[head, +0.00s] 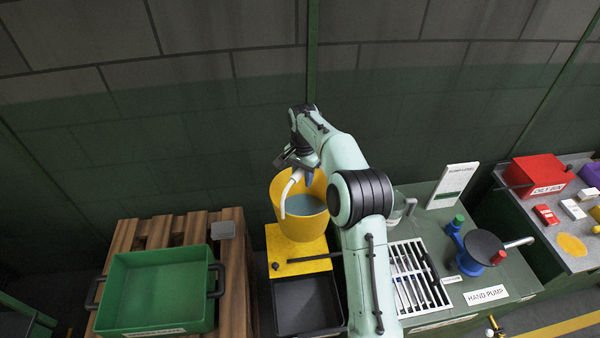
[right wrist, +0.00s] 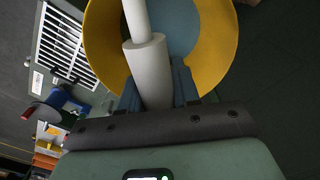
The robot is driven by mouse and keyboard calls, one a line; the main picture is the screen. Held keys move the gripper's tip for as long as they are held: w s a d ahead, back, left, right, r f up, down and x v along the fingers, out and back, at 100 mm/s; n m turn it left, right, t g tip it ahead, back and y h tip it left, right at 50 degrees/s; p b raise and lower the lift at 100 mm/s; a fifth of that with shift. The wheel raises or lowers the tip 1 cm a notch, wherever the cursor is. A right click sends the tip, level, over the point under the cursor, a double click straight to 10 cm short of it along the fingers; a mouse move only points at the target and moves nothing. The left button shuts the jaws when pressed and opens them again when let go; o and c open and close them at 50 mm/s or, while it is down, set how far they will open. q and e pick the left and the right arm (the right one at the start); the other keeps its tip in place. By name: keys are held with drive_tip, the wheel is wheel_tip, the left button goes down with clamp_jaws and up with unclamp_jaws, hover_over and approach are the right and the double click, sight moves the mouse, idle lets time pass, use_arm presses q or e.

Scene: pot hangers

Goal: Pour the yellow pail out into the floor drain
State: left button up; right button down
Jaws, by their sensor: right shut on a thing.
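The yellow pail (head: 313,224) is near the middle of the head view, with its mouth facing up and grey-blue contents inside. It also shows in the right wrist view (right wrist: 222,35). My right gripper (head: 297,163) is shut on the pail's white handle (head: 286,194), which runs between the fingers in the right wrist view (right wrist: 148,70). I cannot tell whether the pail touches the yellow-topped stand (head: 297,258) below it. A white slatted grate (head: 408,262), which looks like the drain, lies to the right, partly behind my arm. My left gripper is out of view.
A green tray (head: 157,290) sits on a wooden pallet (head: 233,277) at left. A dark open bin (head: 305,302) is below the yellow top. A clear jug (head: 398,208), a sign (head: 453,186) and a blue hand pump (head: 472,255) stand around the grate. A wall rises behind.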

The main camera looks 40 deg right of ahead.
sight(315, 226)
drive_tip(key=s+f+n+b, duration=0.1)
drive_tip(key=s+f, duration=0.1)
drive_tip(key=f, duration=0.1)
drive_tip(key=s+a+f+n+b, duration=0.1)
drive_tip(key=s+f, duration=0.2)
drive_tip(key=f, duration=0.1)
drive_tip(key=s+a+f+n+b, duration=0.1)
drive_tip(key=s+f, duration=0.2)
drive_tip(key=f, duration=0.1)
drive_tip(key=shift+s, duration=0.25)
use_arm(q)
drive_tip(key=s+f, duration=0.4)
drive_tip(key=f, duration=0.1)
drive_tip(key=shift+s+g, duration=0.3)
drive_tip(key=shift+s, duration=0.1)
use_arm(e)
drive_tip(key=shift+s+a+f+n, duration=0.25)
drive_tip(key=shift+s+f+n, duration=0.15)
drive_tip(key=shift+f+n, duration=0.1)
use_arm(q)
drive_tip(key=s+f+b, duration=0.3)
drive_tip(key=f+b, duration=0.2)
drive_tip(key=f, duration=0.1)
use_arm(e)
drive_tip(key=f, duration=0.2)
drive_tip(key=f+t+h, duration=0.1)
drive_tip(key=shift+s+a, duration=0.25)
drive_tip(key=shift+a, duration=0.05)
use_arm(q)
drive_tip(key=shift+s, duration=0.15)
